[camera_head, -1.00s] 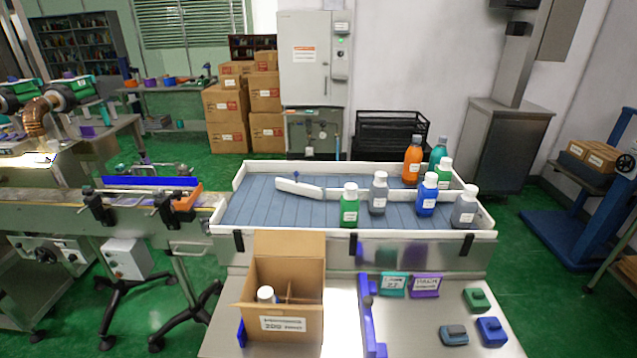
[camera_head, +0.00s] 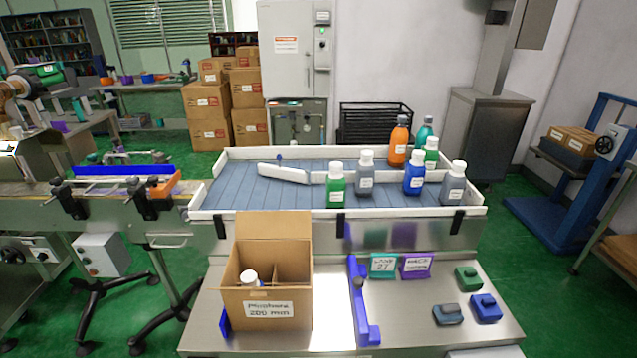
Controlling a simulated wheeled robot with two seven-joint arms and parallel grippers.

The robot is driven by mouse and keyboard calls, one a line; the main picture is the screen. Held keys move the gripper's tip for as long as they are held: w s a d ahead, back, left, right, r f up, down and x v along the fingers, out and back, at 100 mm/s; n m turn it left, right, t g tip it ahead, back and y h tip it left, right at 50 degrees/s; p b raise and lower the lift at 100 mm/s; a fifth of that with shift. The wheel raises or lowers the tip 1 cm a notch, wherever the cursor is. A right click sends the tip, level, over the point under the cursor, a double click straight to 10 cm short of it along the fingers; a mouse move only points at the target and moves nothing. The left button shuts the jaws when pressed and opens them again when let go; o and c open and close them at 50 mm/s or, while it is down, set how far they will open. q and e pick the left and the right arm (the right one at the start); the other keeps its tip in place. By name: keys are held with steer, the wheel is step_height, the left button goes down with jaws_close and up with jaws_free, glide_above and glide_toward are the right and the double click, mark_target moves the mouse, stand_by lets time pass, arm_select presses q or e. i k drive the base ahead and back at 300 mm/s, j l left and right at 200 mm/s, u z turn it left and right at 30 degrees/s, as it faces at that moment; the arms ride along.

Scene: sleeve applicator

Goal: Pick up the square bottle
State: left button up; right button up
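Several white-capped bottles stand upright on the blue-grey slatted conveyor (camera_head: 255,195). In front are a green bottle (camera_head: 336,188), a grey bottle (camera_head: 366,177), a blue bottle (camera_head: 414,177) and another grey bottle (camera_head: 453,188). A second green bottle (camera_head: 431,156) stands behind the blue one. An orange bottle (camera_head: 398,146) and a teal bottle (camera_head: 424,133) stand at the back. At this size I cannot tell for sure which is square. Neither of my grippers is in view.
An open cardboard box (camera_head: 262,298) with dividers and a white-capped bottle (camera_head: 249,278) inside stands on the metal table (camera_head: 410,325). White rails edge the conveyor.

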mark_target(415, 173)
steer(key=l+u, duration=0.15)
steer(key=l, duration=0.65)
steer(key=l+u, duration=0.15)
steer(key=l, duration=0.65)
steer(key=l+u, duration=0.1)
steer(key=l, duration=0.65)
steer(key=k+l+u, duration=0.15)
steer(key=l, duration=0.65)
steer(key=i+l+u, duration=0.15)
steer(key=l, duration=0.5)
steer(key=l+u, duration=0.15)
steer(key=l, duration=0.45)
steer(key=i+l+u, duration=0.1)
steer(key=l, duration=0.55)
